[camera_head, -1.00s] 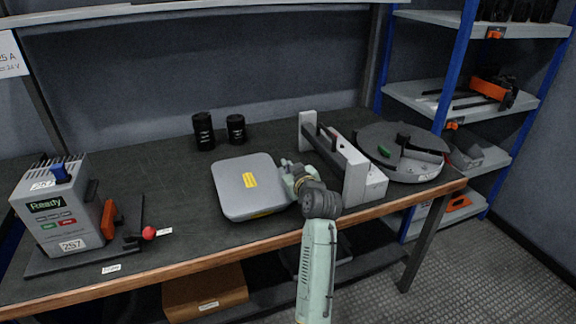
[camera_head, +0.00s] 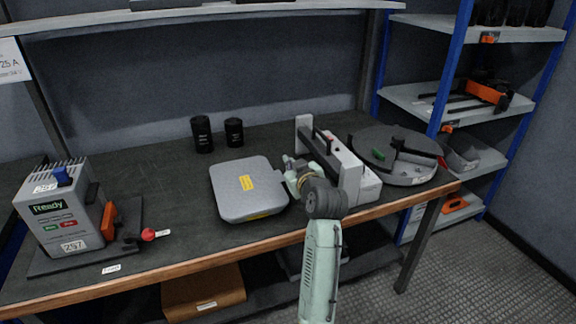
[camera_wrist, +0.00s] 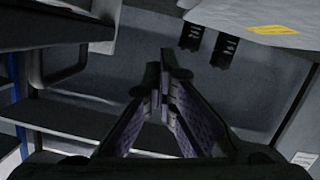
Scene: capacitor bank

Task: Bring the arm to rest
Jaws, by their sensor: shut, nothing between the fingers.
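My arm (camera_head: 322,250) reaches up from the bottom of the head view over the front edge of the bench. My gripper (camera_head: 289,163) is beside the right side of the grey box with a yellow label (camera_head: 247,187) and left of the grey and white frame (camera_head: 340,165). In the wrist view my gripper (camera_wrist: 164,85) shows its fingers together with nothing held. Whether my arm touches the frame or the box cannot be told.
Two black cylinders (camera_head: 202,134) stand at the back of the bench (camera_head: 130,185). A grey round fixture (camera_head: 400,153) is at the right, and a unit reading "Ready" (camera_head: 62,215) at the left. Shelves with blue posts (camera_head: 455,65) stand beyond.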

